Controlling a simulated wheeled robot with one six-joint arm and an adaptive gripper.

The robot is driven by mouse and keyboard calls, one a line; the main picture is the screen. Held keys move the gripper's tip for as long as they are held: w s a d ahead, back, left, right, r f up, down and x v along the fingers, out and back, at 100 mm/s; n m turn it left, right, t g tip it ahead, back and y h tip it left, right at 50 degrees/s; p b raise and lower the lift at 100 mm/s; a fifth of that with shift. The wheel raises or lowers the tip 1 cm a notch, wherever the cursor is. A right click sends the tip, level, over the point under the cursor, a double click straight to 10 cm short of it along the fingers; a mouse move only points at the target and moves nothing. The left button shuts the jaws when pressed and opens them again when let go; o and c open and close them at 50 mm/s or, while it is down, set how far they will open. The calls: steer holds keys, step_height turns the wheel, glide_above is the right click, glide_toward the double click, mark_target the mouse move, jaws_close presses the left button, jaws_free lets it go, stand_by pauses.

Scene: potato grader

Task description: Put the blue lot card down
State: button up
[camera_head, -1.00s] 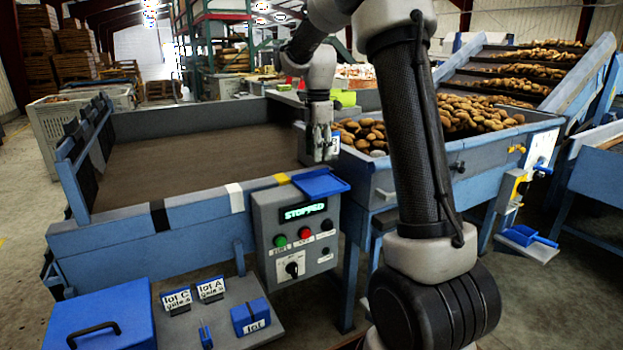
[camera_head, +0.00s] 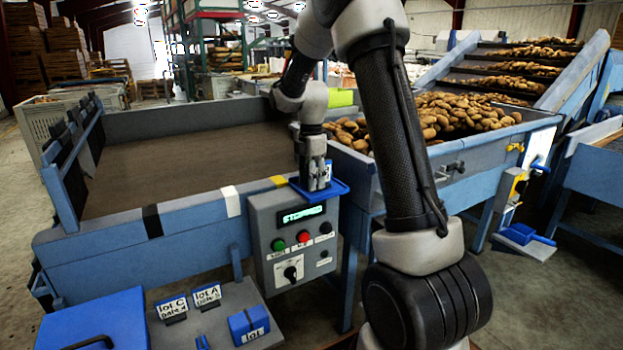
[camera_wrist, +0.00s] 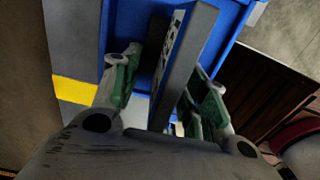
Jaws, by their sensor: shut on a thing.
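My gripper (camera_head: 316,180) is low over the small blue tray (camera_head: 341,187) on top of the control box. A bit of the held lot card (camera_head: 328,171) shows beside the fingers. In the wrist view, my gripper (camera_wrist: 165,85) is shut on the lot card (camera_wrist: 183,62), which stands on edge between the green-padded fingers. The blue tray (camera_wrist: 222,40) lies behind the card in that view. I cannot tell whether the card touches the tray.
The control box (camera_head: 262,222) has buttons and a lit display. Cards marked lot C (camera_head: 172,307) and lot A (camera_head: 206,295) stand on a grey shelf beside a blue lot holder (camera_head: 240,325). A potato bin (camera_head: 350,160) is right of the tray; the brown belt (camera_head: 190,160) is empty.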

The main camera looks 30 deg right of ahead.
steer(key=shift+f, duration=0.1)
steer(key=o, duration=1)
step_height(320, 180, up, 12)
steer(key=s+a+r+m+t, duration=0.1)
steer(key=s+r+m, duration=0.25)
steer(key=s, duration=0.45)
steer(key=s+a+r+m+t, duration=0.1)
steer(key=s+a+r+m, duration=0.15)
steer(key=s+m, duration=0.4)
steer(key=shift+s+a+f+m+t, duration=0.2)
steer(key=shift+s+f+m+t, duration=0.35)
steer(key=shift+s+m, duration=1.6)
steer(key=shift+s+a+f+m+t, duration=0.2)
steer(key=shift+s+f+m, duration=0.55)
steer(key=shift+s, duration=2.9)
steer(key=shift+s+a+f+m+t, duration=0.15)
steer(key=shift+s+f+m+t, duration=0.8)
steer(key=shift+s, duration=1.95)
